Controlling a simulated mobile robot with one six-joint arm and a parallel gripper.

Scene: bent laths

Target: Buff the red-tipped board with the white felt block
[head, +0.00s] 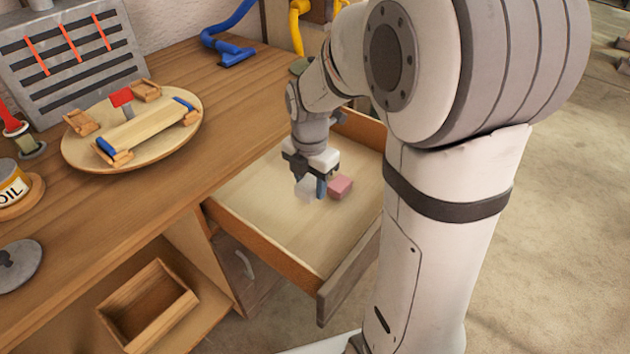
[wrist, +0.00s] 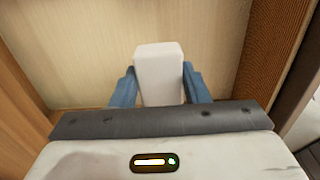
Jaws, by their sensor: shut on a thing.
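My gripper (head: 314,184) is down in the open drawer, shut on the white felt block (head: 306,189). In the wrist view the block (wrist: 160,72) stands between my blue fingers (wrist: 160,88). On the bench, a pale board (head: 148,128) with blue ends lies on a round wooden turntable (head: 183,143), held at both ends by wooden brackets. A red flag (head: 121,97) on a grey post stands behind it. I cannot make out a red-tipped board on the turntable.
A pink block (head: 340,187) lies in the drawer (head: 262,244), right of my gripper. An oil tin (head: 12,186), a grey lid (head: 18,266) and a slotted rack (head: 72,60) are on the bench. A blue hose (head: 232,52) lies at the back. Bench between turntable and drawer is clear.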

